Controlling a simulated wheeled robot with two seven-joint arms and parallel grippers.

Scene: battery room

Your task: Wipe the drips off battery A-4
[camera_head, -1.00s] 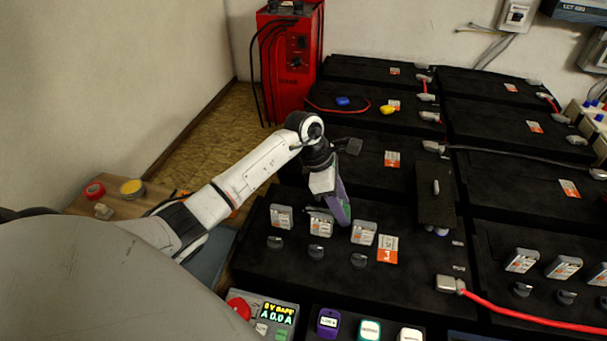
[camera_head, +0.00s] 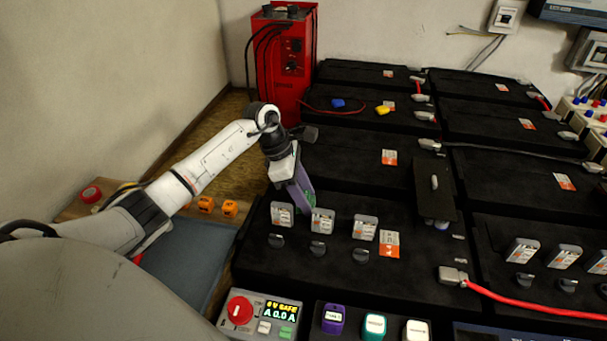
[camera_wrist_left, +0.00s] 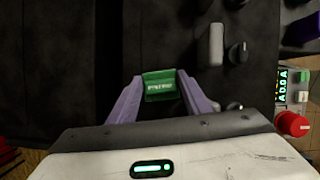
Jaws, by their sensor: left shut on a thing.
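My left gripper (camera_head: 303,203) has purple fingers and hangs over the left back part of the near black battery (camera_head: 385,283), beside its upright grey caps (camera_head: 322,221). In the left wrist view my left gripper (camera_wrist_left: 160,95) is shut on a green labelled piece (camera_wrist_left: 159,84), whose lettering I cannot read. The piece is over dark battery casing; contact is not clear. The near battery has an orange label (camera_head: 389,245) and several dark knobs (camera_head: 318,248). I cannot read which battery is A-4, and I make out no drips. My right gripper is out of view.
A dark panel with a grey handle (camera_head: 435,184) stands right of the caps. A red cable (camera_head: 540,309) leaves a terminal at right. A red charger (camera_head: 281,65) stands behind. Orange blocks (camera_head: 206,204) lie left.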

